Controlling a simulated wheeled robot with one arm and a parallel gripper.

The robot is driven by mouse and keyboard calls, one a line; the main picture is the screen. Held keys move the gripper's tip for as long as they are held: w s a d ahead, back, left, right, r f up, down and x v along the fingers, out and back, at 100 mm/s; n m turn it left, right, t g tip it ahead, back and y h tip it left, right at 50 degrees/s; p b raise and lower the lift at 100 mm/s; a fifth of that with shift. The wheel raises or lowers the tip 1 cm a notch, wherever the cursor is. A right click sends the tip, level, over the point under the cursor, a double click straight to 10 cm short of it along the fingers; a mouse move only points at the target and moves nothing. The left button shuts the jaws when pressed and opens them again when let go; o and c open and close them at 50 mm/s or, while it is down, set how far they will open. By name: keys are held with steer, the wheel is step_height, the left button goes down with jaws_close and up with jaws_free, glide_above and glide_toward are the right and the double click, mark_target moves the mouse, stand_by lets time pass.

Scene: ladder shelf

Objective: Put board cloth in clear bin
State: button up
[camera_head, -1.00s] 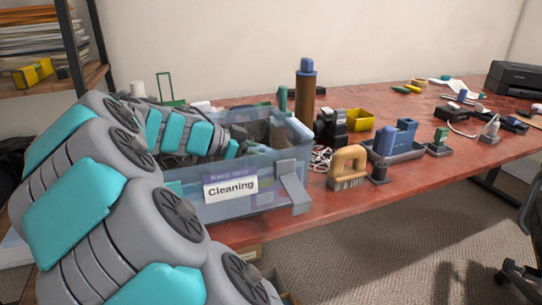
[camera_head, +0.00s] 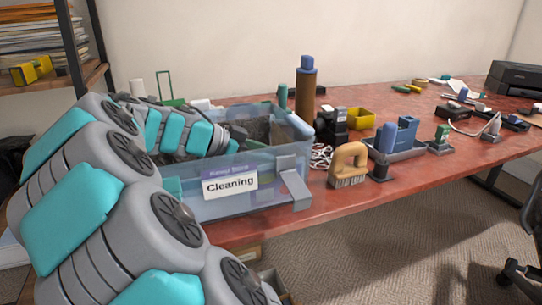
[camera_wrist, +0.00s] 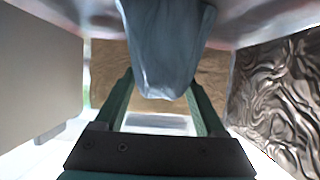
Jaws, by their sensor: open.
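The clear bin (camera_head: 240,205) is a bluish see-through box with a "Cleaning" label, standing on the red desk in the head view. My arm reaches over its left side, and the end of my gripper (camera_head: 238,135) is over or just inside the bin, partly hidden. In the wrist view my gripper (camera_wrist: 161,88) has its two dark green fingers spread apart. A blue-grey cloth (camera_wrist: 165,45), seemingly the board cloth, hangs in folds between and beyond the fingertips. I cannot tell whether it touches a finger. It is not clearly visible in the head view.
Dark crinkled material (camera_wrist: 280,95) lies at the right in the wrist view. A wooden-handled brush (camera_head: 348,165), a brown bottle (camera_head: 305,90) and a yellow box (camera_head: 361,119) stand close to the bin. A shelf (camera_head: 85,80) rises at the left.

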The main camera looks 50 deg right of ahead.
steer(key=shift+r+p, duration=0.7)
steer(key=shift+p, duration=0.25)
steer(key=b+v, duration=0.2)
steer(key=v, duration=1)
steer(key=shift+f, duration=0.15)
stand_by(0.6)
